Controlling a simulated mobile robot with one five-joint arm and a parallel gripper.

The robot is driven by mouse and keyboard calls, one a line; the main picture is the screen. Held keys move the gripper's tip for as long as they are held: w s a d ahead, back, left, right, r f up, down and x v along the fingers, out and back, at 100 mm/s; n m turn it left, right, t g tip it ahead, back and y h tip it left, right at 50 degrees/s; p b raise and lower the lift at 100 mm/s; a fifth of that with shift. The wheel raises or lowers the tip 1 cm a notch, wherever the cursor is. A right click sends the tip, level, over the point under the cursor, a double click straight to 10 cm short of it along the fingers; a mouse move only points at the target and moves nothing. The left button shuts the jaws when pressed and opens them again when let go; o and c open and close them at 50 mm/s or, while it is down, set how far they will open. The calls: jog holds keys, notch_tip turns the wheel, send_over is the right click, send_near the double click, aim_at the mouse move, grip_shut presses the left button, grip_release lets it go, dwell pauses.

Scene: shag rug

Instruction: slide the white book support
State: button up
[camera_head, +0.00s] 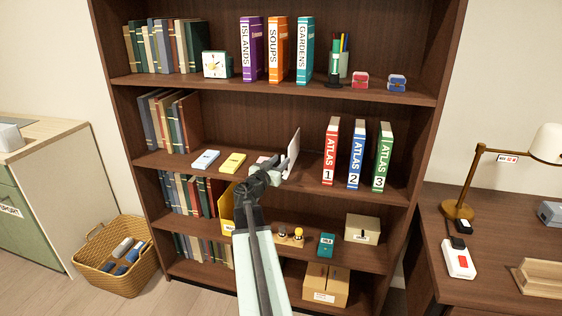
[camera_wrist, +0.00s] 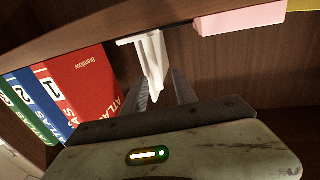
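The white book support (camera_head: 293,150) stands upright on the second shelf from the top in the head view, left of the atlases, with its lower part hidden by my gripper (camera_head: 270,168). In the wrist view the white book support (camera_wrist: 150,52) is seen nearly edge-on, its narrow end lying between the two fingers of my gripper (camera_wrist: 162,85). The fingers are apart and look open; whether either touches the support I cannot tell. The red atlas 1 (camera_head: 330,150), blue atlas 2 (camera_head: 356,153) and green atlas 3 (camera_head: 382,156) stand to the right with gaps between them.
A yellow block (camera_head: 232,163) and a white-and-blue block (camera_head: 205,159) lie left of my gripper on that shelf. A pink block (camera_wrist: 240,18) lies near the support in the wrist view. Bare shelf shows between the support and atlas 1. The bookcase's right side (camera_head: 425,120) stands beyond atlas 3.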

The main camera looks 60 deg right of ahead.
grip_shut()
dwell(1.4)
